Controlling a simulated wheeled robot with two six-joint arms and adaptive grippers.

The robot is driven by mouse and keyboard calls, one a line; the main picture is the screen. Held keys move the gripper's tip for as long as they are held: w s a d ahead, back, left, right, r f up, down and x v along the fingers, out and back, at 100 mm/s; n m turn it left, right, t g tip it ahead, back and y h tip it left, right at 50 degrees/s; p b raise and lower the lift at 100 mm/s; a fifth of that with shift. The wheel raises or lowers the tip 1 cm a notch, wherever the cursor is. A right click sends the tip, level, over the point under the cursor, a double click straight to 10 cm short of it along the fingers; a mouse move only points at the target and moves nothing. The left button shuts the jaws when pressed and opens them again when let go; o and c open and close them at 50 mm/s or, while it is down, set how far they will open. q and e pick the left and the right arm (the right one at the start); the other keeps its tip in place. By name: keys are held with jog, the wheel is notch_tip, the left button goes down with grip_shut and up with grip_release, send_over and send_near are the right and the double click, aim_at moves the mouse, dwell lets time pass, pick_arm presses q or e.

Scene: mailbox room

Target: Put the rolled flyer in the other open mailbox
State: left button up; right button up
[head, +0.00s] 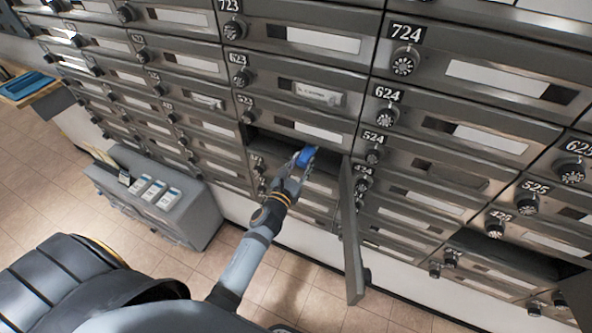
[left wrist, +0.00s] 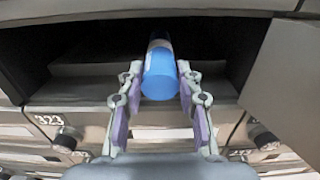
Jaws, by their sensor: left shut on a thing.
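The rolled flyer (head: 306,156) is a blue roll. My left gripper (head: 297,168) is shut on it, in front of an open mailbox (head: 262,134) in the middle of the wall. The left wrist view shows the roll (left wrist: 160,75) between both fingers of the left gripper (left wrist: 160,84), pointing into the dark opening (left wrist: 90,42). How deep its far end reaches is hard to tell. The mailbox's door (head: 352,235) hangs open to the right. A second dark opening (head: 500,246) shows at the lower right, partly cut off. My right gripper is out of view.
Closed numbered mailboxes with round locks surround the opening, such as 724 (head: 470,75). A grey cabinet (head: 205,215) with small labelled items on top stands at the lower left. A table edge (head: 35,92) with a blue item is at the far left. Tiled floor (head: 290,290) lies below.

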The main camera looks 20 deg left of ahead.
aim_at(309, 152)
pick_arm(q)
jog(key=shift+w+d+f+b, duration=0.1)
jog(key=shift+w+f+b, duration=0.1)
jog(key=shift+w, duration=1.25)
jog(key=shift+w+f+b, duration=0.15)
jog(key=shift+w, duration=1.3)
jog(key=o, duration=1.2)
jog(key=shift+s, duration=0.1)
jog(key=shift+s, duration=2.9)
jog(key=shift+s+a+b, duration=0.2)
jog(key=shift+s+b, duration=0.6)
jog(key=shift+s, duration=2.25)
